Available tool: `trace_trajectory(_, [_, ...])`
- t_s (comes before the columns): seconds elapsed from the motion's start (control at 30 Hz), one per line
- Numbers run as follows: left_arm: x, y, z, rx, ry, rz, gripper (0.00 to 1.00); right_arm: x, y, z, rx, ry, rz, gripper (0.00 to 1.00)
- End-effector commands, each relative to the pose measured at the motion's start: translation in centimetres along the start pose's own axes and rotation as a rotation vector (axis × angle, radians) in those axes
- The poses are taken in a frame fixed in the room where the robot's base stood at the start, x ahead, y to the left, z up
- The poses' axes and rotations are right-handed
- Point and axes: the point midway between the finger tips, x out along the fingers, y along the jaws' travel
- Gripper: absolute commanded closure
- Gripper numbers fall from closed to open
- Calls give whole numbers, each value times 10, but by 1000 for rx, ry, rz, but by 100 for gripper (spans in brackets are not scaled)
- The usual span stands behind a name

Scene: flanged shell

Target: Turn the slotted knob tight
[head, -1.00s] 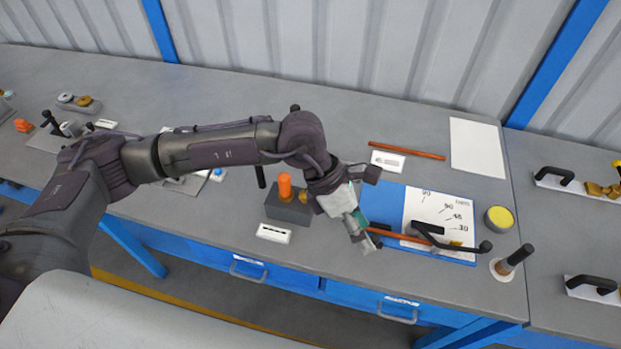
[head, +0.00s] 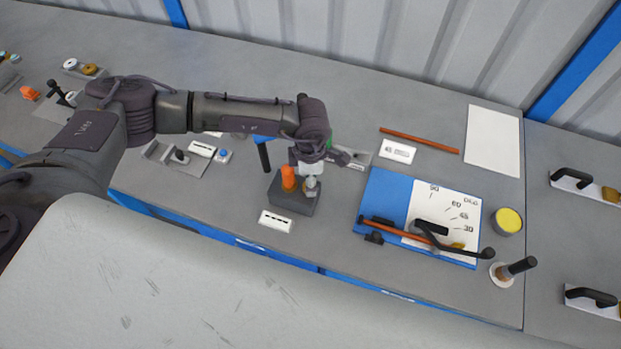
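A dark grey block (head: 293,204) stands on the bench with an upright orange cylinder (head: 288,178) and a small knob (head: 312,186) on it. The knob's slot is too small to make out, so I cannot tell whether this is the slotted knob. My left arm reaches in from the left, and my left gripper (head: 312,166) is at the block, just above and behind the knob. The fingers are small and partly hidden, so I cannot tell whether they are open or touching the knob. My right gripper is not in view.
A blue board (head: 384,195) with an angle scale, an orange rod and a black lever lies to the right. A yellow-topped round tin (head: 507,221) and a black upright handle (head: 519,266) stand beyond. A white label (head: 276,221) lies before the block.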

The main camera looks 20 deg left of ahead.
Motion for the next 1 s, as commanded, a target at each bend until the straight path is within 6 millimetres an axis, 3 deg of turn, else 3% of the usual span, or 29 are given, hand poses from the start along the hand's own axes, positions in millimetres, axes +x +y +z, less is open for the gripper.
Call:
trace_trajectory(0.1, [16, -1, 0, 1, 1, -2, 44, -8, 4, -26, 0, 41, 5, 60])
trace_trajectory(0.2, [26, -1, 0, 0, 0, -2, 44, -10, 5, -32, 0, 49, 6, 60])
trace_trajectory(0.57, [33, 0, 0, 1, -1, -1, 44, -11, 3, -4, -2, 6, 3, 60])
trace_trajectory(0.9, [32, 0, 0, 0, -1, -1, 98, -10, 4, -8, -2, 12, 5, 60])
trace_trajectory(1.0, [32, 0, 0, 1, -1, -1, 100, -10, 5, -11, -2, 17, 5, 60])
